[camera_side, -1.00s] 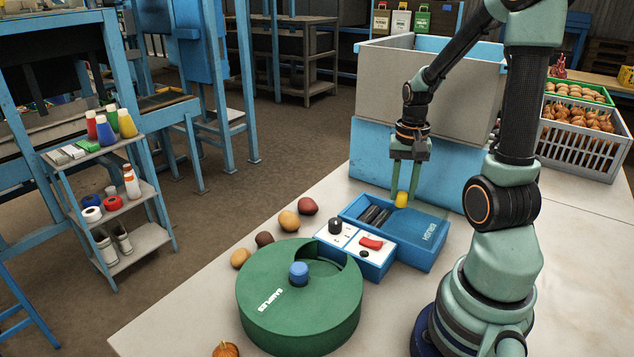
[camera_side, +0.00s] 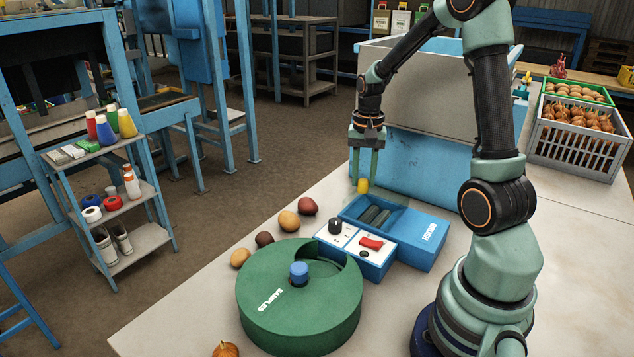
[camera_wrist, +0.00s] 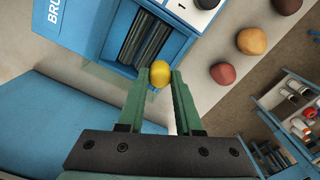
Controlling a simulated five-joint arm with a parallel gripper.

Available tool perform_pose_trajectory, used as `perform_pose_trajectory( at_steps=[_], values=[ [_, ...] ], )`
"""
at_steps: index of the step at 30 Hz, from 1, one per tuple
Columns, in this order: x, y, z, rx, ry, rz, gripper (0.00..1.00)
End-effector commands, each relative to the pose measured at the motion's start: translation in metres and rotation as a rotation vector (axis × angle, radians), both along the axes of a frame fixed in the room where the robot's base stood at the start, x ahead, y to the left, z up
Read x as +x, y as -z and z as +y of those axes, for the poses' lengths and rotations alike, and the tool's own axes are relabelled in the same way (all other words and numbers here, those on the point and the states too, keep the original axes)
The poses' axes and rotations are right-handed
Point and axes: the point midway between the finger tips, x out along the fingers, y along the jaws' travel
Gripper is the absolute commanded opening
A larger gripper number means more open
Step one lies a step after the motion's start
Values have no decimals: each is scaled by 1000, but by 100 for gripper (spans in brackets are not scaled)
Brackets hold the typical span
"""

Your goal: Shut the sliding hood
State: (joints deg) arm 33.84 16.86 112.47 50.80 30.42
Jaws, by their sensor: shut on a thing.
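The blue box (camera_side: 402,256) marked BRUSH stands on the table. Its flat blue panel (camera_side: 425,228), seemingly the sliding hood, covers the right part, and dark brush rollers (camera_side: 375,216) show uncovered at the left. My gripper (camera_side: 363,180) points down at the box's far left corner, shut on a small rounded yellow piece (camera_side: 362,186). In the wrist view the yellow piece (camera_wrist: 159,72) sits between the fingertips, in front of the dark rollers (camera_wrist: 146,38). I cannot tell whether it is joined to the hood.
A white-topped switch unit (camera_side: 362,242) with a black knob and red switch adjoins the box's front. A green drum (camera_side: 300,310) marked SAMPLES stands nearer. Several potatoes lie left of these. A large grey and blue bin (camera_side: 420,160) stands close behind my gripper.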

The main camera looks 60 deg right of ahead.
Motion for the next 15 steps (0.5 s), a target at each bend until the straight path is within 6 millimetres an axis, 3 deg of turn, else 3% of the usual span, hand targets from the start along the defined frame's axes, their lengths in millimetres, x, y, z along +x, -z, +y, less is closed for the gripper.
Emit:
perform_pose_trajectory(
  at_steps=[3, 12, 13, 15],
  values=[
    [9, -1, 0, -3, -1, -5, 0],
    [13, -2, 0, -8, -5, -12, 0],
    [13, -2, 0, -8, -5, -12, 41],
    [12, -2, 0, -7, -4, -11, 64]
  ],
)
